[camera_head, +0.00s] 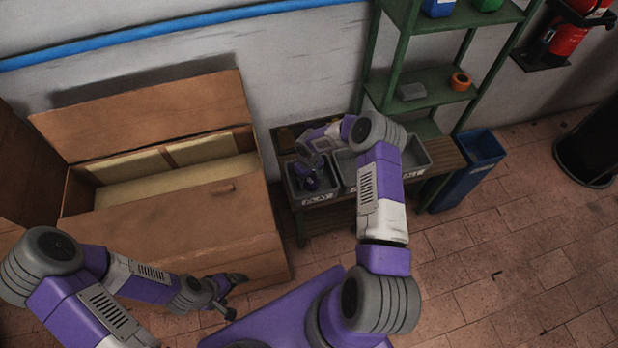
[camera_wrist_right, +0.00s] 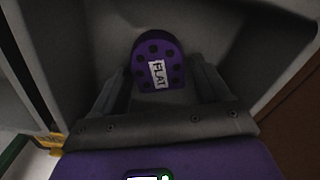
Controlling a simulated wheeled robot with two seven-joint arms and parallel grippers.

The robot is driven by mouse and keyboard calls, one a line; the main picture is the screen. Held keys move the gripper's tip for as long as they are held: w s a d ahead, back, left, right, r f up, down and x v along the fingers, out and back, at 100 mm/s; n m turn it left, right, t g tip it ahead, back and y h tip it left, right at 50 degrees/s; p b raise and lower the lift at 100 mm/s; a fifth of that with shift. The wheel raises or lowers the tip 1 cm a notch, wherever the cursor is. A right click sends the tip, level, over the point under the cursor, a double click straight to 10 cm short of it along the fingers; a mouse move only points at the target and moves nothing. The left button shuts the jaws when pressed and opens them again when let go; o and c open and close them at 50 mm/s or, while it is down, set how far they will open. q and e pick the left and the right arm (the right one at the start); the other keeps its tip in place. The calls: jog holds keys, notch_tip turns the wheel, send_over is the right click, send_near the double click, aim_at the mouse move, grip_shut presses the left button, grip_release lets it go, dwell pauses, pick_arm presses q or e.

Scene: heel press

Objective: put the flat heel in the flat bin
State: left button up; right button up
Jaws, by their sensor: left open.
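The flat heel (camera_wrist_right: 157,60) is a dark purple, round-topped piece with dark spots and a white label reading FLAT. In the right wrist view it lies inside a grey bin, between and just beyond the fingertips of my right gripper (camera_wrist_right: 160,80). The fingers stand apart, with a narrow gap on each side of the heel. In the head view my right gripper (camera_head: 308,172) reaches down into the leftmost grey bin, the flat bin (camera_head: 318,199), whose front label is partly readable. My left gripper (camera_head: 222,297) is open and empty, low in front of the wooden chest.
More grey bins (camera_head: 418,168) stand to the right on the wooden bench (camera_head: 450,158), partly behind my right arm. A large open wooden chest (camera_head: 190,222) is at left. A green shelf (camera_head: 425,98) and a blue waste bin (camera_head: 480,150) are at right.

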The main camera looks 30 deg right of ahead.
aim_at(309, 179)
jog(key=shift+o, duration=0.6)
jog(key=shift+r, duration=0.2)
notch_tip(309, 179, up, 12)
jog(key=p, duration=0.4)
